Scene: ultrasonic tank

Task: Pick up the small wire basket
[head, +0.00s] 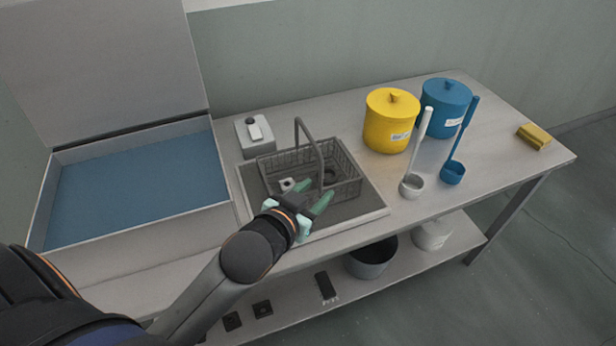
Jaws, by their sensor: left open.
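The small wire basket (345,191) is dark grey with a tall arched handle (309,145). It stands on a grey tray (366,207) with a light rim, in the middle of the table. A few small metal parts (288,184) lie in the basket. My left gripper (307,200) is open, with green fingers, at the near side of the basket. It hides part of the basket's near wall. I cannot tell whether the fingers touch the basket. My right gripper is not in view.
An open tank (47,217) with blue liquid and a raised lid (100,60) stands left. A white box (250,148) sits behind the basket. Yellow (385,135) and blue (447,95) pots, white (413,183) and blue (454,173) ladles, and a yellow block (534,136) are right.

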